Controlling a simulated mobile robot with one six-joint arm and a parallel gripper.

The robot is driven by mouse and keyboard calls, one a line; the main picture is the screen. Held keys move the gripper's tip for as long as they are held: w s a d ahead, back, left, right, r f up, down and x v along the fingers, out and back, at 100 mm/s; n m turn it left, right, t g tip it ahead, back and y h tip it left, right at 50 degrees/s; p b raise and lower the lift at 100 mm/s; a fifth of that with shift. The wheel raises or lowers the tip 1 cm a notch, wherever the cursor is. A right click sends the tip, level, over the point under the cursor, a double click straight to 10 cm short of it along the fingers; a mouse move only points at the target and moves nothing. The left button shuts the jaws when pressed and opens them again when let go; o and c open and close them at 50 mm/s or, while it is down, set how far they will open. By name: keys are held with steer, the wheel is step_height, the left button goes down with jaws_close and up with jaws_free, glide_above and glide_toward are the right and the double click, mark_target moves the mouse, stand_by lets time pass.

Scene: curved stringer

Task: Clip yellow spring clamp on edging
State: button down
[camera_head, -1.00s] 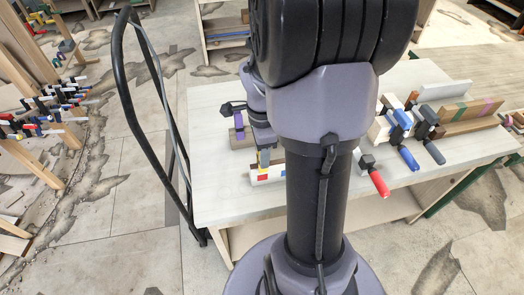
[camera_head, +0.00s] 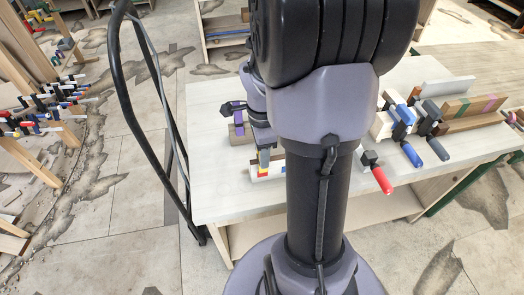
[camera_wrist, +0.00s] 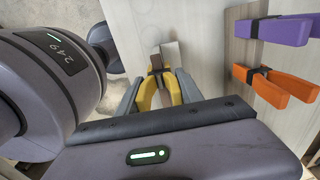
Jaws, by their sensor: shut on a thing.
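My gripper (camera_wrist: 158,92) is shut on the yellow spring clamp (camera_wrist: 173,88), with a grey finger on the outer side of each yellow handle. The clamp's dark brown jaws (camera_wrist: 155,65) point away from my gripper, toward a small pale block-like piece (camera_wrist: 171,52). I cannot tell whether the jaws are around that piece or only beside it. In the head view my gripper (camera_head: 264,158) is low over a short white strip (camera_head: 257,173), possibly the edging, with coloured marks. My arm hides much of that area.
A purple clamp (camera_wrist: 282,31) and an orange clamp (camera_wrist: 270,85) sit on a wooden board right of my gripper. Blue-handled clamps (camera_head: 412,155) and a red-handled one (camera_head: 382,181) stand on the table (camera_head: 215,195) at right. The table's front left is clear.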

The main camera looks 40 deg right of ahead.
steer(key=c, duration=0.7)
jaws_free()
steer(key=shift+r, duration=0.15)
step_height(320, 180, up, 17)
steer(key=p, duration=0.5)
steer(key=shift+r, duration=0.1)
